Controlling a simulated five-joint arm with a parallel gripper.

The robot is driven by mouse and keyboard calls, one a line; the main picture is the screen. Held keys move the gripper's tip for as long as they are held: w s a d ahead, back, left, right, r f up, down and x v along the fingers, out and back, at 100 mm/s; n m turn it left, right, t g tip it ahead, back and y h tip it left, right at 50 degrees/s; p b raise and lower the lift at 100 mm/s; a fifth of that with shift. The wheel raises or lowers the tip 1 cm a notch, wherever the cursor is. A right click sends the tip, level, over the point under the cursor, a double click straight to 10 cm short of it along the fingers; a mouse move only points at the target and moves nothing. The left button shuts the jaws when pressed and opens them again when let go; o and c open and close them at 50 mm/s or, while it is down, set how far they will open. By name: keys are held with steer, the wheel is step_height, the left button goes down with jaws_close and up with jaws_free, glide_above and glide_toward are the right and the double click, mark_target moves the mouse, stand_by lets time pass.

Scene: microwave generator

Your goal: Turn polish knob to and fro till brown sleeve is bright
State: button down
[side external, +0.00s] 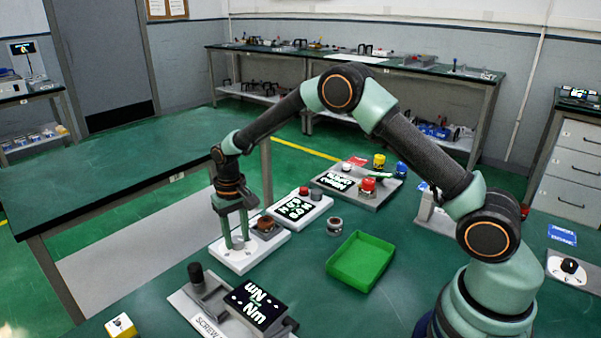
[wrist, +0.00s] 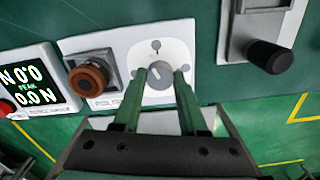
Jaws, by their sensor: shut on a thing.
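The polish knob (wrist: 159,76) is a grey round dial on a white plate (wrist: 183,30) in the wrist view. My gripper (wrist: 161,73) is shut on it, one green finger on each side. In the side view my gripper (side external: 238,246) points straight down at the white plate (side external: 227,258), and its fingers largely hide the knob. The brown sleeve (wrist: 88,78) sits in a grey mount to the left of the knob. It looks dull reddish brown, with no clear shine. It also shows in the side view (side external: 265,223), just beyond my gripper.
A display (side external: 295,207) with a red button stands behind the sleeve. A green tray (side external: 340,272) and a small metal ring (side external: 334,226) lie to the right. A device with a tilted screen (side external: 258,303) and dark handle stands in front. A yellow-topped block (side external: 121,325) is at front left.

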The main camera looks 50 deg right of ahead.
mark_target(237, 239)
steer(key=n, duration=0.4)
steer(key=shift+n, duration=2.3)
steer(key=shift+c, duration=2.2)
jaws_free()
steer(key=shift+r, duration=0.1)
step_height(237, 239, up, 12)
